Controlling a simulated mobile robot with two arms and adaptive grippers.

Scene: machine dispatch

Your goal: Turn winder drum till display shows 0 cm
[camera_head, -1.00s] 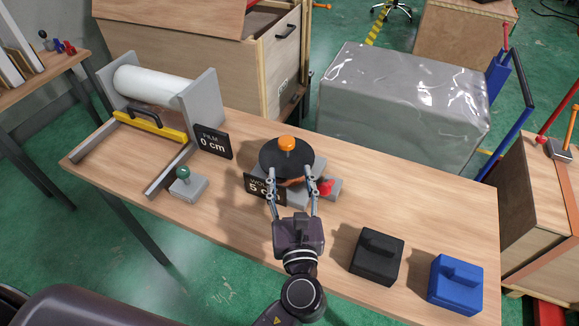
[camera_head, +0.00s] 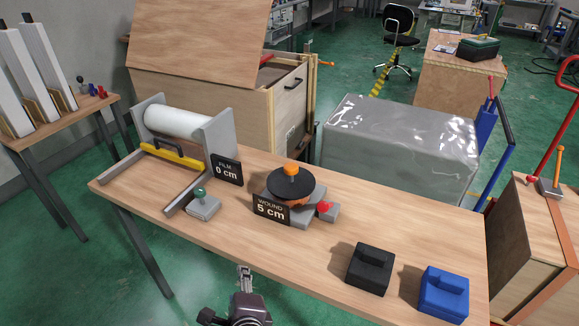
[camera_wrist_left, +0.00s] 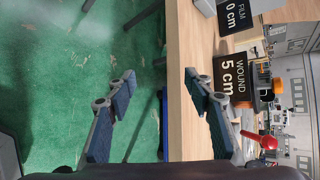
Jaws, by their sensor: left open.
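The winder drum (camera_head: 291,186) is a dark disc with an orange knob (camera_head: 291,169) on top, on a grey base on the table. Its display (camera_head: 271,209) reads "WOUND 5 cm", and the display shows in the left wrist view (camera_wrist_left: 233,80) too. A red knob (camera_head: 324,207) sits at the right of the base. My left gripper (camera_head: 244,272) is open and empty at the table's front edge, clear of the drum and nearer to me. In the left wrist view its fingers (camera_wrist_left: 158,100) stand wide apart. My right gripper is not in view.
A film roll holder (camera_head: 180,124) with a yellow bar stands at the left, its display (camera_head: 227,171) reading "FILM 0 cm". A green-knobbed block (camera_head: 203,205) is left of the winder. Black (camera_head: 370,269) and blue (camera_head: 444,294) blocks sit at the right. The front middle tabletop is clear.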

